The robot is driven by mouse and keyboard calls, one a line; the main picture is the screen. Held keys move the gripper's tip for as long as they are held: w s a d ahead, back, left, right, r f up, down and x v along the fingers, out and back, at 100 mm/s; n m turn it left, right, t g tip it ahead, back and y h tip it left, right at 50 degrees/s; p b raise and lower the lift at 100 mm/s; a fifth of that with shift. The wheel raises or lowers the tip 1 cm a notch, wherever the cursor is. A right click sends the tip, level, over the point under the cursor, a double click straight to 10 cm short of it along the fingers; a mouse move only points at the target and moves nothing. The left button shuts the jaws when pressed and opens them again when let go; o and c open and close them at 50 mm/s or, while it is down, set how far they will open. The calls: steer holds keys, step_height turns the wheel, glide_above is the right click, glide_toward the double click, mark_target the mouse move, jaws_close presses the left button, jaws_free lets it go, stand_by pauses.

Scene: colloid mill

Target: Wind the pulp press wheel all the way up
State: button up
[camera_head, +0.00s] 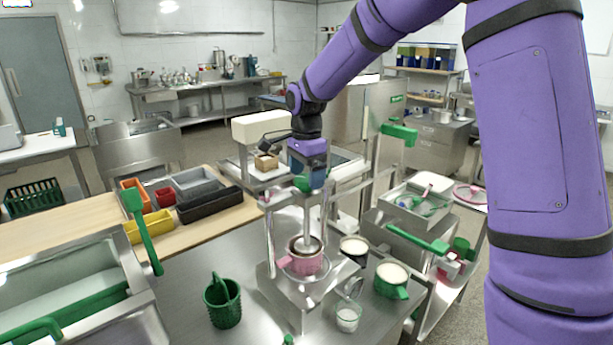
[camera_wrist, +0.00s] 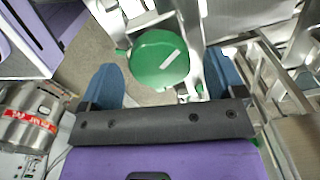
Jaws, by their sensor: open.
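The pulp press (camera_head: 270,245) stands on the steel table, with upright posts and a vertical shaft (camera_head: 308,220) that reaches down into a pink vessel (camera_head: 307,262). My gripper (camera_head: 308,180) points down at the top of the press. In the wrist view, a round green disc (camera_wrist: 160,60) with a white mark, apparently the press wheel, lies between the blue fingers of my open gripper (camera_wrist: 162,68). Gaps show at both sides of the disc. In the head view my gripper mostly hides the wheel.
A green cup (camera_head: 391,282), a dark cup (camera_head: 353,248) and a clear beaker (camera_head: 347,316) stand right of the press. A green basket (camera_head: 222,302) stands to the left. A white-topped machine (camera_head: 262,128) is behind. Bare table (camera_head: 195,270) shows at the left.

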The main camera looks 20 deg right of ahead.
steer(key=shift+f, duration=0.4)
steer(key=c, duration=0.9)
steer(key=shift+n, duration=0.3)
